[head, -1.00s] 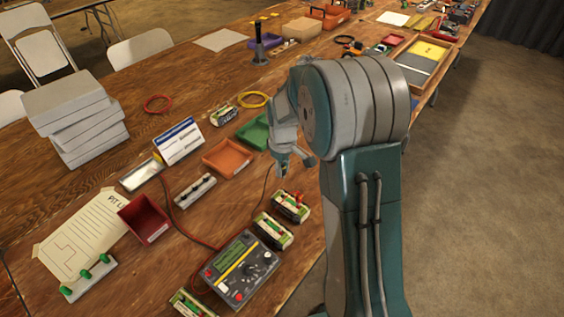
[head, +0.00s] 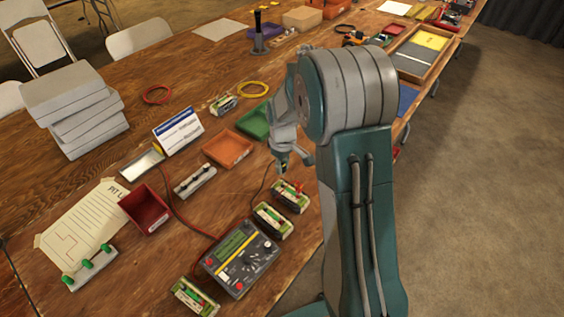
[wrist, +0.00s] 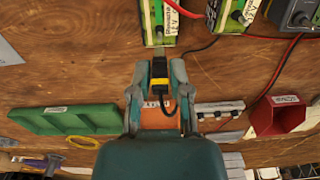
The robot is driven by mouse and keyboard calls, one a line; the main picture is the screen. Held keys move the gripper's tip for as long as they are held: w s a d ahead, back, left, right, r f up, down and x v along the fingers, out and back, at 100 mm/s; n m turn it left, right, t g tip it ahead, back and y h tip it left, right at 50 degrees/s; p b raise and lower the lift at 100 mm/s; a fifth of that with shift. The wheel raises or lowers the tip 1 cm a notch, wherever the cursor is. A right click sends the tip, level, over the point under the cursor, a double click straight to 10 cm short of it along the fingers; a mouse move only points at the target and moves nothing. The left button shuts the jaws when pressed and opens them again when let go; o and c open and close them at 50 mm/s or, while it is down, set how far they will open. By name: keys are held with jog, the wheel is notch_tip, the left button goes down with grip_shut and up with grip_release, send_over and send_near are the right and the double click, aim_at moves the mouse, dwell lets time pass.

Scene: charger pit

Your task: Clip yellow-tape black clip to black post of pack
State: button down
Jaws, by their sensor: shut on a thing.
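My gripper (wrist: 157,80) is shut on the black clip with yellow tape (wrist: 159,82), whose black lead loops back below it. In the head view my gripper (head: 283,160) hangs just behind the nearest pack (head: 290,196), which has a red clip (head: 297,187) on it. In the wrist view that pack (wrist: 157,24) is straight ahead of the clip tip, partly cut off by the top edge. The clip looks apart from the pack. I cannot make out its black post clearly. The clip is hard to see in the head view.
Red and black leads cross the table. An orange tray (head: 227,148), a green tray (head: 254,122) and a red bin (head: 146,208) lie behind. Bare wood lies around the packs.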

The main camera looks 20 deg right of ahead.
aim_at(283, 163)
jog(key=shift+f, duration=2)
jog(key=shift+f, duration=0.15)
dwell(0.7)
jog(key=c, duration=0.5)
grip_release()
jog(key=shift+o, duration=1)
jog(key=shift+r, duration=3.75)
